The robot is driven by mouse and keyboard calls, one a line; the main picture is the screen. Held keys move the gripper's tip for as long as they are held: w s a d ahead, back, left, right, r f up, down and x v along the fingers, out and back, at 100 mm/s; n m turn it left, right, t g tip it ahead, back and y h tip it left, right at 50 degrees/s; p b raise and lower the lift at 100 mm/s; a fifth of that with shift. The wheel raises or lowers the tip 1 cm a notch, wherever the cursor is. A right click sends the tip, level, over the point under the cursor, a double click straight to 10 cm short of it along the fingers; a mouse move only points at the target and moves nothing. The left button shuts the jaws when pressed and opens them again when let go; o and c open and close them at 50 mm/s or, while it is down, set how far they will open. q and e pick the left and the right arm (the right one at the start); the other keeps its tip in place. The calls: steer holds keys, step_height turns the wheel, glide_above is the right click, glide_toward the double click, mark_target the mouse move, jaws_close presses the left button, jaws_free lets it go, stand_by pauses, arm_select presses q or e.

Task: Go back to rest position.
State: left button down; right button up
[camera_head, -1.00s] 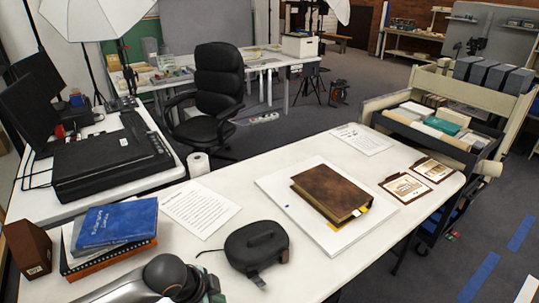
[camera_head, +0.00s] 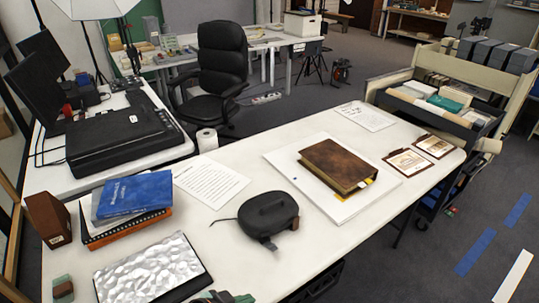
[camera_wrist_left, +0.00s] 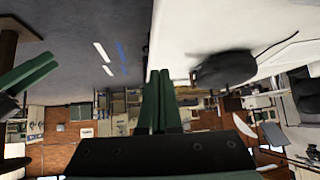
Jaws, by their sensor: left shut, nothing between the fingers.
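My left gripper (camera_head: 225,297) shows only as dark green finger parts at the bottom edge of the head view, in front of the table's near edge. In the left wrist view its two green fingers (camera_wrist_left: 160,100) stand together, shut and empty. The head view does not show the right gripper.
The white table (camera_head: 330,235) holds a black case (camera_head: 268,214), a brown book (camera_head: 338,165) on a white board, stacked books (camera_head: 134,195) and a crinkled silver sheet (camera_head: 150,270). A cart (camera_head: 485,145) stands at the right.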

arm_select(q)
steer(key=s+a+f+n+t+y, duration=0.2)
steer(key=s+a+f+n+y, duration=0.2)
steer(key=s+a+f+n, duration=0.3)
steer(key=s+a+f, duration=0.1)
steer(key=s+a, duration=0.3)
steer(key=shift+s+f+t, duration=0.2)
steer(key=shift+s+t, duration=0.1)
steer(key=shift+s, duration=0.05)
steer(key=shift+a, duration=0.1)
